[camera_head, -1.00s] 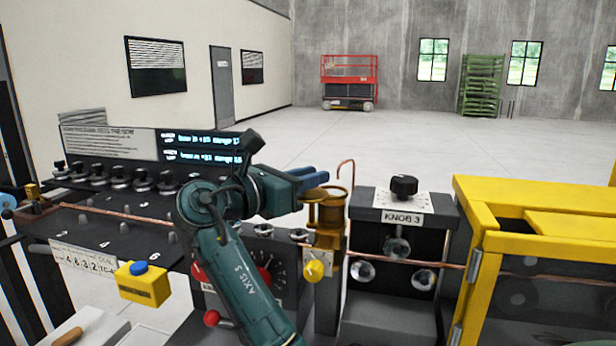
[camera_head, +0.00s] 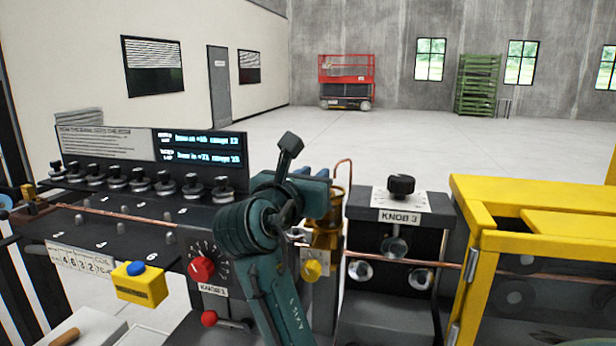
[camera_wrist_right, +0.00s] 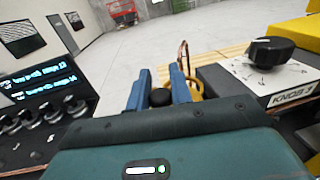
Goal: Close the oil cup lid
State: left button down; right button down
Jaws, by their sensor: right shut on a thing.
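The brass oil cup (camera_head: 326,237) stands on the machine just left of KNOB 3, mostly behind my right arm in the head view. Part of its brass rim shows beyond the fingers in the right wrist view (camera_wrist_right: 195,88). My right gripper (camera_head: 318,176) is at the top of the cup. Its blue fingers (camera_wrist_right: 160,90) are shut on a dark round knob (camera_wrist_right: 160,98), which looks like part of the oil cup lid. The lid itself is hidden, so I cannot tell its angle. My left gripper is not in view.
KNOB 3 (camera_head: 402,186) stands close to the right of the cup. A thin copper tube (camera_head: 345,172) rises behind the cup. The yellow frame (camera_head: 500,215) is farther right. A red knob (camera_head: 201,268) and a yellow box with a blue button (camera_head: 139,284) are to the left.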

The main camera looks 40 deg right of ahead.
jog(key=n+t+y, duration=0.2)
jog(key=d+n+t+y, duration=0.1)
jog(key=n+t+y, duration=0.1)
jog(key=shift+s+r+t, duration=0.15)
jog(key=shift+s+t, duration=0.05)
jog(key=shift+t, duration=0.2)
jog(key=shift+d+n+t+y, duration=0.15)
jog(key=shift+n+t+y, duration=0.4)
jog(key=shift+n+y, duration=0.45)
jog(key=shift+d+n+t+y, duration=0.15)
jog(key=shift+n+t+y, duration=0.45)
jog(key=shift+y, duration=0.7)
jog(key=shift+w, duration=0.1)
jog(key=c, duration=1.3)
grip_release()
